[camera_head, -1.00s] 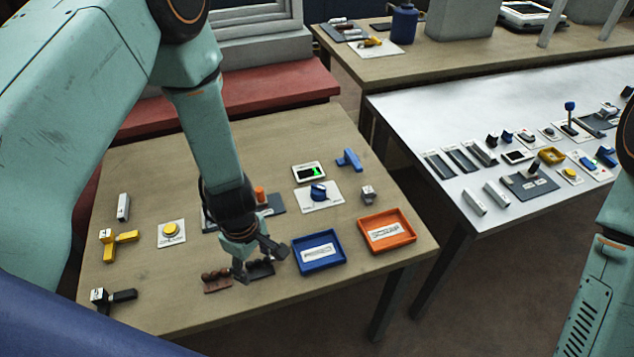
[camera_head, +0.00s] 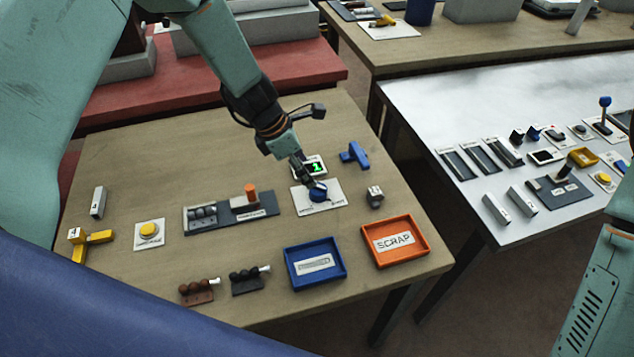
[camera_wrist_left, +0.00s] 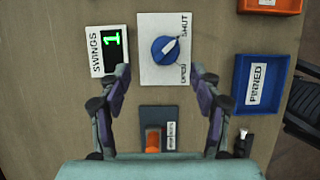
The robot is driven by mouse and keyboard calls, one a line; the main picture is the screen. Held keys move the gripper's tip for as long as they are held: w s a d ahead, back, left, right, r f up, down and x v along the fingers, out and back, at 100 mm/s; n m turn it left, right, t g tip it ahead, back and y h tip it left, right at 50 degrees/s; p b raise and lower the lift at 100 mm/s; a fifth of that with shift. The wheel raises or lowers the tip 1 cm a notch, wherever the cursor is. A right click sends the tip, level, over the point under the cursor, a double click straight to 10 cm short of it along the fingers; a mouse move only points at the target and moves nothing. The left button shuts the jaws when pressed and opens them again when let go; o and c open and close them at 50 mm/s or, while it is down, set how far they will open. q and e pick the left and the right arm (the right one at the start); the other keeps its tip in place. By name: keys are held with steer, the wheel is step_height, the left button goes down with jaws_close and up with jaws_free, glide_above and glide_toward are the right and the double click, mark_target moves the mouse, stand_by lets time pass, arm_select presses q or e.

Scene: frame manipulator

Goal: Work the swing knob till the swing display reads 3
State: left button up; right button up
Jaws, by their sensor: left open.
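The blue swing knob (camera_wrist_left: 163,52) sits on a white plate (camera_head: 329,202). In the left wrist view its white pointer slants up and right, toward the word SHUT; another label, partly readable as OPEN, is lower on the plate. The swing display (camera_wrist_left: 110,50), labelled SWINGS, shows a green 1 beside the plate. My left gripper (camera_wrist_left: 161,69) is open, its fingertips apart near the knob's two sides. In the head view the gripper (camera_head: 309,182) is over the knob (camera_head: 318,194) and partly hides it; contact cannot be told. My right gripper is out of view.
A blue tray (camera_head: 342,279) and an orange SCRAP tray (camera_head: 422,252) stand in front of the knob. A blue handle-shaped piece (camera_head: 354,154) and a small grey block (camera_head: 375,197) lie to its right. A dark fixture with an orange peg (camera_head: 250,192) is to its left.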

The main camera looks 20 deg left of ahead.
mark_target(318, 188)
arm_select(q)
steer(key=d+f, duration=0.2)
steer(key=f, duration=0.1)
steer(key=shift+s+f+b, duration=0.15)
steer(key=shift+s+b, duration=0.05)
steer(key=shift+b, duration=0.1)
steer(key=f, duration=0.1)
steer(key=w+f, duration=0.1)
steer(key=f, duration=0.1)
steer(key=shift+w+d+f, duration=0.2)
steer(key=shift+s+d+r, duration=0.25)
steer(key=shift+s+d, duration=0.05)
steer(key=shift+w+a+f, duration=0.25)
steer(key=shift+w, duration=0.05)
steer(key=c, duration=0.6)
steer(key=shift+s+d+r, duration=0.15)
steer(key=shift+c, duration=2.7)
